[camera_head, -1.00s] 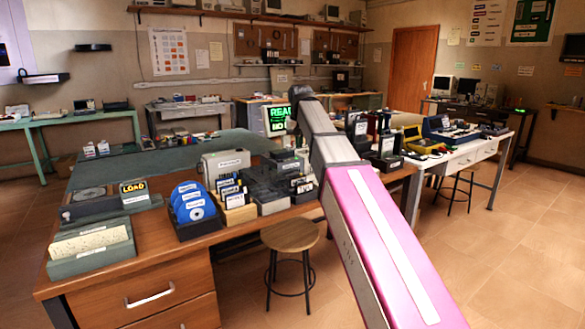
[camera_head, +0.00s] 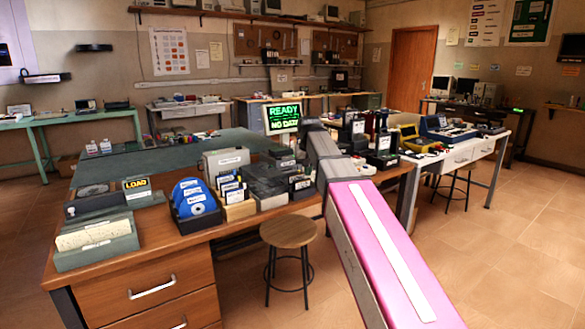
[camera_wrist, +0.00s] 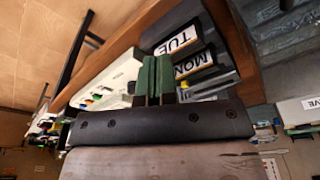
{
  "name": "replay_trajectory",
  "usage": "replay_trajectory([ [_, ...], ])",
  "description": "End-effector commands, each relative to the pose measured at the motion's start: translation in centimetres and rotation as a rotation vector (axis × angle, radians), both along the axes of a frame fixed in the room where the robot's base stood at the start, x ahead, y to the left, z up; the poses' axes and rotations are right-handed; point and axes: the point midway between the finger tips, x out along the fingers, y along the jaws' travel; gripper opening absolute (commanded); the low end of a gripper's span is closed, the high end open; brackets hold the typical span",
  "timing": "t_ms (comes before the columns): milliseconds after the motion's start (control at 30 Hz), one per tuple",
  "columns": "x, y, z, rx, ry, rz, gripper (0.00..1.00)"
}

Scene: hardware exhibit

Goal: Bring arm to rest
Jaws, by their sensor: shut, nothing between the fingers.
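My arm (camera_head: 385,250), with a pink link and a grey link, reaches forward from the lower right in the head view, over the right part of the wooden desk (camera_head: 165,240). My gripper is hidden behind the arm there. In the wrist view my gripper (camera_wrist: 156,80) shows as two green fingers side by side, shut with nothing between them. Black boxes with labels reading TUE and MON (camera_wrist: 190,55) appear just beyond the fingertips. I cannot tell the exact gap, but no contact is visible.
A round stool (camera_head: 290,232) stands before the desk. Blue discs (camera_head: 192,200) in a dark holder and card boxes line the desk's front. A monitor (camera_head: 282,118) reads READY NO DATA. A white table (camera_head: 470,155) with devices is at the right. Floor at the lower right is clear.

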Motion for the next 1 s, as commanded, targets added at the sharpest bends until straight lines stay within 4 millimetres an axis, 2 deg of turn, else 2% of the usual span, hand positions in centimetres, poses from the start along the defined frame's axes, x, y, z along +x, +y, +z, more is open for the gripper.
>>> replay_trajectory([
  [33, -0.7, -0.6, -1.8, -0.001, 0.009, -0.002, 0.00],
  [200, -2.8, -2.9, -8.2, -0.004, 0.033, -0.012, 0.00],
  [500, -7.7, -6.8, -18.9, -0.006, 0.076, -0.026, 0.00],
  [800, -14.3, -10.3, -28.0, -0.005, 0.118, -0.043, 0.00],
  [1000, -19.0, -12.1, -32.7, -0.003, 0.144, -0.053, 0.00],
])
